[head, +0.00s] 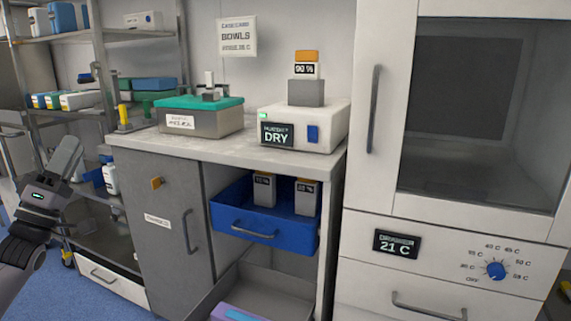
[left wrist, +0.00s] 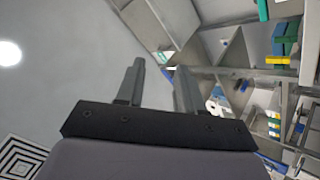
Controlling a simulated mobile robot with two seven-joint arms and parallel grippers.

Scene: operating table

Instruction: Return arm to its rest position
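My left gripper (head: 70,157) is raised at the left side of the head view, its fingers pointing up. In the left wrist view, the two fingers of the left gripper (left wrist: 160,78) stand apart with nothing between them. The gripper is open and empty, in front of the shelf rack and left of the grey cabinet. I do not see my right gripper in either view.
A metal shelf rack (head: 103,45) with boxes and bottles stands behind the left gripper. A grey cabinet (head: 158,215) has a counter carrying a green-lidded box (head: 205,118) and a white "DRY" device (head: 325,128). A blue drawer (head: 236,218) below stands open, holding two grey blocks. A white warming cabinet (head: 367,180) is at right.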

